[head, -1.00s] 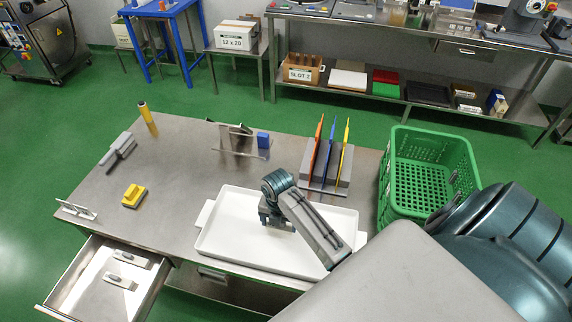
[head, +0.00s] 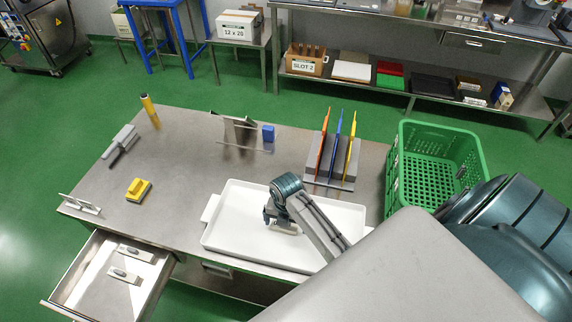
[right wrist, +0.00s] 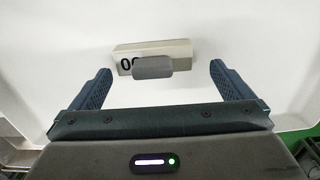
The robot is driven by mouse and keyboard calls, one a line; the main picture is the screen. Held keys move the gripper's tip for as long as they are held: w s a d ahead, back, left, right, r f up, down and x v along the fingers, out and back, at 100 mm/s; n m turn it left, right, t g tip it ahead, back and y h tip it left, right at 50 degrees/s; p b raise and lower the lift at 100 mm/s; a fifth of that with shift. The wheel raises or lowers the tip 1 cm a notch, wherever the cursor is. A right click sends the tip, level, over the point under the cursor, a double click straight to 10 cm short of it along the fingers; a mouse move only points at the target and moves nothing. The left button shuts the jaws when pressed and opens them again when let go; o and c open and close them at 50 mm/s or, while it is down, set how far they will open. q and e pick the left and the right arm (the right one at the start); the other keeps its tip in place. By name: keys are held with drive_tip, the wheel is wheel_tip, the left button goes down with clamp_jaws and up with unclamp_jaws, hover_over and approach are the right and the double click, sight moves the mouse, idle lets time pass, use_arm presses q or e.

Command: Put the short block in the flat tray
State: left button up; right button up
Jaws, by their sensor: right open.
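The white flat tray (head: 228,222) lies at the front of the steel table. A pale block (right wrist: 180,50) with a grey knob and part of a dark marking lies on its white floor; in the head view a pale edge of it (head: 288,230) shows beneath my right gripper (head: 277,224). In the right wrist view my right gripper (right wrist: 158,75) is open, one finger on each side of the block and apart from it. Two similar pale blocks with grey knobs, one farther back (head: 135,254) and one nearer (head: 124,275), lie in the open drawer. My left gripper is out of view.
A rack with coloured upright boards (head: 332,170) stands behind the tray. A green crate (head: 435,165) is at the right. A yellow-topped item (head: 138,189), a metal holder (head: 238,132) and a blue block (head: 268,133) stand on the table. The table's middle is clear.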

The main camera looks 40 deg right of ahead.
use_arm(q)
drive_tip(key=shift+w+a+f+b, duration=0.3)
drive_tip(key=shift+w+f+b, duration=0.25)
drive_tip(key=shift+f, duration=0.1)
use_arm(e)
wheel_tip(320, 180, up, 12)
drive_tip(key=shift+f, duration=0.2)
